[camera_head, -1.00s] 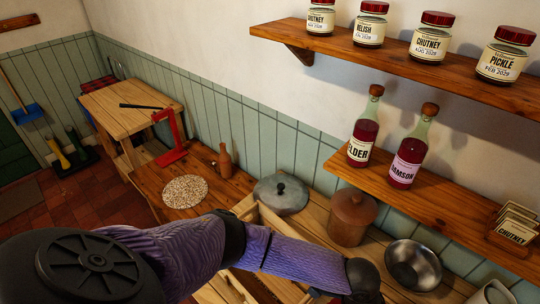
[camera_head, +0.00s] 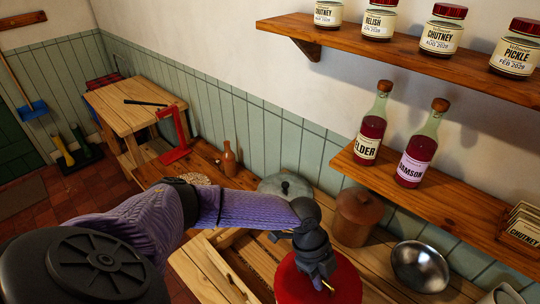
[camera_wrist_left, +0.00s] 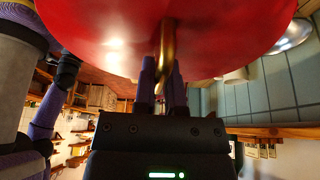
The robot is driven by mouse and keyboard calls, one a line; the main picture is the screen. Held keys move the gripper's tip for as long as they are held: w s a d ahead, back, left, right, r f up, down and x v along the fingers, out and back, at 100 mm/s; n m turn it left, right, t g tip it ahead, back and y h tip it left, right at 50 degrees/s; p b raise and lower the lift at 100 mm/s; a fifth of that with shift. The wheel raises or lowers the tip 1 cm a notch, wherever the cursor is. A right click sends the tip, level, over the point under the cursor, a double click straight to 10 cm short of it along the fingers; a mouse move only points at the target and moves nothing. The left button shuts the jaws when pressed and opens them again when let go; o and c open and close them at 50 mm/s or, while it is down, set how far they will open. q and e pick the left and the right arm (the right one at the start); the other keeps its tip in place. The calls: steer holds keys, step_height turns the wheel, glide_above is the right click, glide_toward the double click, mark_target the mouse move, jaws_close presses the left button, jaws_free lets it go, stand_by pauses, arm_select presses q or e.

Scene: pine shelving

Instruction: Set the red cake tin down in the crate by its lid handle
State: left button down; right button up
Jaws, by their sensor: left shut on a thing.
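The red cake tin (camera_head: 345,283) is at the bottom of the head view, partly cut off by the frame edge. My left gripper (camera_head: 322,272) is above its lid and shut on the brass lid handle (camera_wrist_left: 167,42). In the left wrist view the red lid (camera_wrist_left: 240,30) fills the top, with the handle between the fingers (camera_wrist_left: 161,85). The pale wooden crate (camera_head: 238,275) is left of the tin, partly hidden by my left arm. I cannot tell how high the tin is above the crate's floor. My right gripper is out of view.
A lidded wooden pot (camera_head: 354,216), a metal bowl (camera_head: 420,265) and a grey domed lid (camera_head: 285,187) stand near the tin. A shelf (camera_head: 450,205) with two bottles overhangs the right side. A red stand (camera_head: 174,140) is farther back.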

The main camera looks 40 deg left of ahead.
arm_select(q)
steer(key=w+a+b, duration=0.2)
steer(key=a+b, duration=0.3)
steer(key=a, duration=0.3)
steer(key=w+a+b, duration=0.1)
steer(key=a+b, duration=0.3)
steer(key=a, duration=0.5)
steer(key=shift+w+a+b, duration=0.25)
steer(key=shift+w+b, duration=0.1)
steer(key=shift+r, duration=0.1)
stand_by(0.5)
